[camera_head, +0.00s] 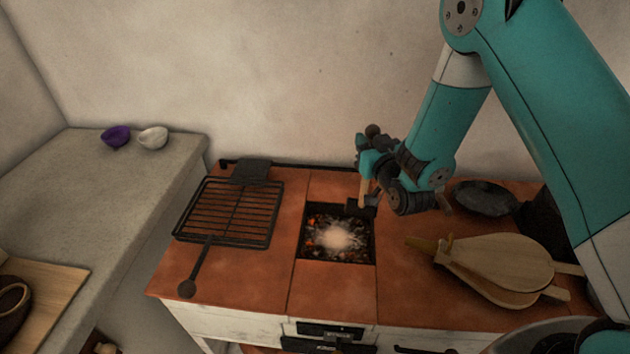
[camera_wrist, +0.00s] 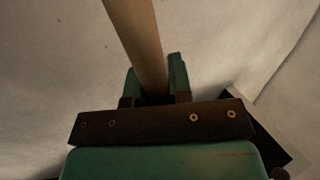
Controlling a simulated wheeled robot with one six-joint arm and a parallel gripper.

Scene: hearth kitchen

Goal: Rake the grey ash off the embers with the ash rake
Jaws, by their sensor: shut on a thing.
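The ember pit (camera_head: 312,258) is a square opening in the tiled hearth top. Dark and orange embers show at its edges, with a pale grey ash patch (camera_head: 335,236) over the middle. My gripper (camera_head: 366,178) is above the pit's back right corner. It is shut on the wooden handle of the ash rake (camera_head: 363,193), and the handle also runs up between the fingers in the wrist view (camera_wrist: 138,40). The rake's dark head (camera_head: 361,207) is by the back right edge of the pit. I cannot tell whether it touches the ash.
A black grill rack (camera_head: 228,211) with a long handle lies left of the pit. Wooden bellows (camera_head: 497,262) lie to the right, with a dark lidded pan (camera_head: 486,197) behind. Purple (camera_head: 116,136) and white (camera_head: 153,137) bowls sit on the left counter. The tiles in front of the pit are clear.

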